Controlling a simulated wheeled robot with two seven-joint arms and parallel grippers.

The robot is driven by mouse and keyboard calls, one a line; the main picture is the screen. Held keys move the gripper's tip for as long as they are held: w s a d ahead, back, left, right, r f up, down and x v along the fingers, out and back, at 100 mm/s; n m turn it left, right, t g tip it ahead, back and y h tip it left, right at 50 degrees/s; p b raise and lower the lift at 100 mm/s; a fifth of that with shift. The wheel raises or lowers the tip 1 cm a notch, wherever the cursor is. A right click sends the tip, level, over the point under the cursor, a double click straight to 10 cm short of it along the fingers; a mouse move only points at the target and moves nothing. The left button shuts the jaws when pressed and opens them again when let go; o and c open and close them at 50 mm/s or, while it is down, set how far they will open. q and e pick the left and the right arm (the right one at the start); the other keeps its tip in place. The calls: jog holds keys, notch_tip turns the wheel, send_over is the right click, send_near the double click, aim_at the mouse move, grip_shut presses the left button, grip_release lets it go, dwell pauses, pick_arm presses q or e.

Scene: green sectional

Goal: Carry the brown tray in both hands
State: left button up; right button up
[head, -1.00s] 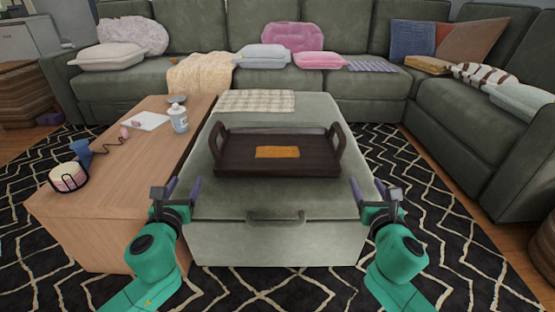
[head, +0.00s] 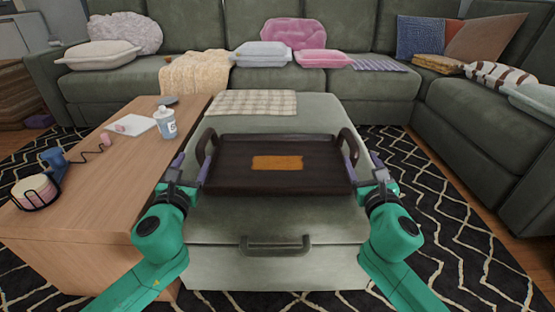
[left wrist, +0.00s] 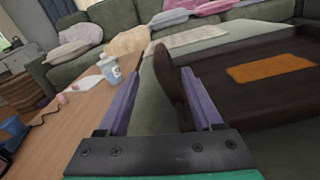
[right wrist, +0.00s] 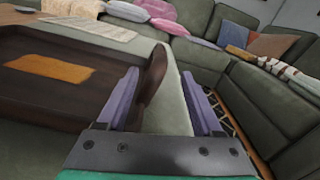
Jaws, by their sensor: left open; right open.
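The dark brown tray (head: 225,181) lies flat on the grey-green ottoman (head: 277,221), with an orange-brown rectangle on its floor. It has a raised loop handle on its left and right ends. My left gripper (head: 193,163) is open at the left handle, which shows between its purple fingers in the left wrist view (left wrist: 168,75). My right gripper (head: 361,163) is open at the right handle; the right wrist view (right wrist: 152,88) shows that handle between its fingers, nearer the left one. I cannot tell whether any finger touches a handle.
A wooden table (head: 100,185) stands close on the left, with a bottle (head: 166,123), a mug and small items. A checked cloth (head: 254,102) lies behind the tray. A green sectional sofa (head: 200,75) closes off the back and right. Patterned rug (head: 450,210) lies at the right.

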aim_at(203, 140)
pick_arm(q)
jog(key=w, duration=1.1)
pick_arm(e)
jog(key=w, duration=1.1)
pick_arm(q)
jog(key=shift+c, duration=0.4)
pick_arm(e)
jog(key=shift+c, duration=0.3)
pick_arm(q)
grip_shut()
pick_arm(e)
grip_shut()
pick_arm(q)
jog(key=shift+a, duration=0.15)
pick_arm(e)
jog(key=shift+d, duration=0.2)
